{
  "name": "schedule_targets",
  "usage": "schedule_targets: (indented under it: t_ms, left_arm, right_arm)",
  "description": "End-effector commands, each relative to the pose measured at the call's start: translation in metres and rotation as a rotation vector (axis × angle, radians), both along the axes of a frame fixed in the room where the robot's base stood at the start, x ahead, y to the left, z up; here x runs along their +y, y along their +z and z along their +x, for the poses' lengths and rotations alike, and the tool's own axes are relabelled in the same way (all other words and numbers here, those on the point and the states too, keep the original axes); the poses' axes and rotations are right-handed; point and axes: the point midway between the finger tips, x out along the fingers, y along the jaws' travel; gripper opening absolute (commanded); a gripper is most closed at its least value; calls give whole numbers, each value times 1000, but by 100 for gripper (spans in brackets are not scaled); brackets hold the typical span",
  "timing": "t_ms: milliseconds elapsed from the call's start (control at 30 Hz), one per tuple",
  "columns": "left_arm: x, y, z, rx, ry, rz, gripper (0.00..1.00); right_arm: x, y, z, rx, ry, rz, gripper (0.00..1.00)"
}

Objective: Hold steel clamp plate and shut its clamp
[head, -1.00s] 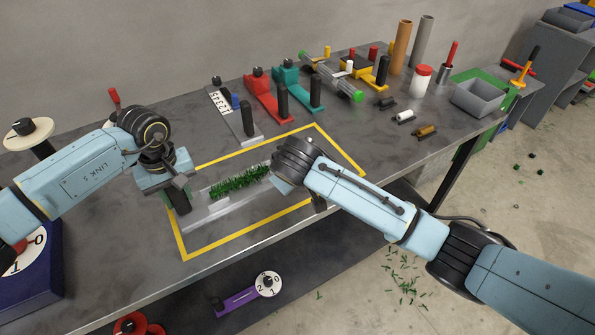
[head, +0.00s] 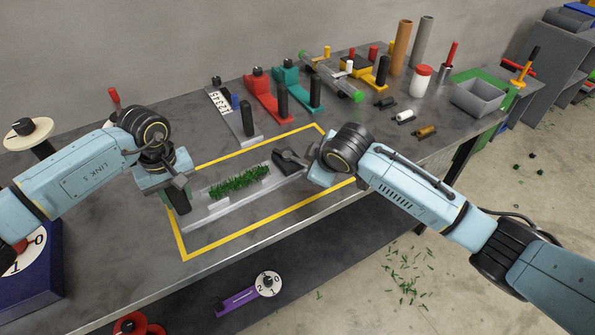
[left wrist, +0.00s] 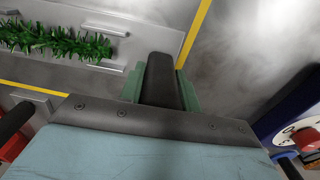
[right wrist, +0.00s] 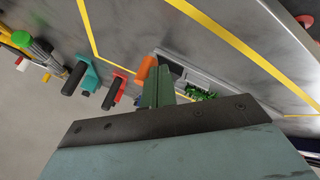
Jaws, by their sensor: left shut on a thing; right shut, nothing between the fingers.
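The steel clamp plate (head: 225,208) lies inside the yellow outline, with a bristly green strip (head: 240,183) along it. It also shows in the left wrist view (left wrist: 140,32). My left gripper (head: 175,195) is shut on the dark upright handle (left wrist: 160,78) at the plate's left end. The dark clamp (head: 290,159) is at the plate's right end; I cannot tell if it is fully shut. My right gripper (head: 318,180) is just right of the clamp, shut and empty. In the right wrist view an orange piece (right wrist: 146,67) shows beside its green fingers (right wrist: 158,88).
A grey numbered plate (head: 232,112), a red tool (head: 268,98) and a teal tool (head: 297,88) stand behind the yellow outline (head: 250,242). A blue box with a dial (head: 40,265) stands at the left. The bench inside the outline, in front of the plate, is clear.

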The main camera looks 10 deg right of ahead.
Motion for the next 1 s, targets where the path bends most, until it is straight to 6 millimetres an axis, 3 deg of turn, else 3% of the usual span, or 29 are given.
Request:
schedule_targets:
  t_ms: [500,667,1000]
  left_arm:
    - [0,1,0,-1,-3,0,0]
    - [0,1,0,0,-3,-1,0]
    - [0,0,0,0,-2,-1,0]
  right_arm:
    - [-34,1,39,-2,453,3,0]
    - [-38,1,49,-3,464,3,0]
    - [-35,1,48,-3,464,2,0]
